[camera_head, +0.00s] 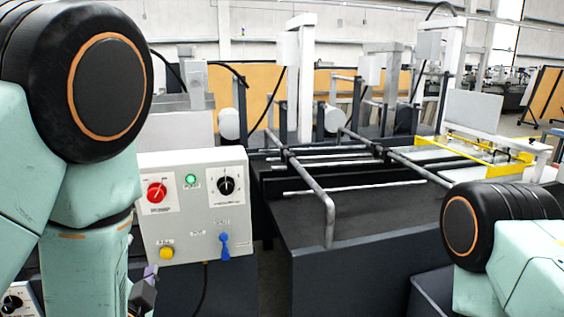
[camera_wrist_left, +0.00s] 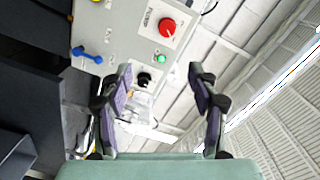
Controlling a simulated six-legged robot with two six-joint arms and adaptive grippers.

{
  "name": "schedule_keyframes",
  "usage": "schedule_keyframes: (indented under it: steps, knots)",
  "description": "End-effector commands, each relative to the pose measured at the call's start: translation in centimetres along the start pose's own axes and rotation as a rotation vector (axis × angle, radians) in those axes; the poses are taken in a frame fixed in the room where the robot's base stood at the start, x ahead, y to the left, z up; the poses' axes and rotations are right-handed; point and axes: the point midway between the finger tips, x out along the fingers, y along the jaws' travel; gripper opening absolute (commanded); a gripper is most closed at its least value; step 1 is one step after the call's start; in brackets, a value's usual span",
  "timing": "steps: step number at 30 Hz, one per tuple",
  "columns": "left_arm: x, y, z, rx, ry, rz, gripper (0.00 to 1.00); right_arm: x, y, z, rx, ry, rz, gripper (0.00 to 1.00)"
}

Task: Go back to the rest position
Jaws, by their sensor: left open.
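My left gripper (camera_head: 147,287) shows only partly at the bottom of the head view, below my left arm and in front of the lower left of a grey control box (camera_head: 195,205). In the left wrist view the two fingers of this gripper (camera_wrist_left: 160,88) stand apart with purple pads and nothing between them. Behind them, that view shows the box's red knob (camera_wrist_left: 167,26), green light (camera_wrist_left: 161,58) and black knob (camera_wrist_left: 145,79). My right arm shows at the right edge of the head view, but its gripper is out of view.
The box also bears a yellow button (camera_head: 167,253) and a blue switch (camera_head: 225,245). A dark machine table (camera_head: 345,232) with metal rods (camera_head: 318,187) stands to its right. A yellow frame (camera_head: 485,157) lies farther back. Another panel (camera_head: 15,300) shows at the lower left.

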Motion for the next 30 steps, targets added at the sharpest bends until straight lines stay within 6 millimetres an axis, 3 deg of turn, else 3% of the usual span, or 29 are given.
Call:
schedule_keyframes:
  steps: [7, 14, 21, 27, 30]
  knots:
    - [-0.3, 4.5, 1.6, -0.244, -0.092, 0.195, 0.6, 0.1, 0.0, 0.0, 0.0, 0.001, 0.0, 0.56]
    - [-4.0, 14.4, 6.7, -0.507, -0.337, 0.471, 0.6, 2.4, 0.0, 0.0, 0.0, 0.001, 0.0, 0.56]
    - [-12.4, 26.3, 13.9, -0.702, -0.721, 0.736, 0.6, 6.2, 0.0, 0.0, 0.0, 0.0, 0.0, 0.56]
    - [-21.3, 34.4, 19.6, -0.753, -1.033, 0.901, 0.6, 10.1, 0.1, 0.0, 0.0, 0.0, 0.0, 0.56]
    - [-24.7, 37.2, 21.9, -0.744, -1.125, 0.955, 0.6, 11.8, 0.1, 0.0, 0.0, 0.0, 0.0, 0.56]
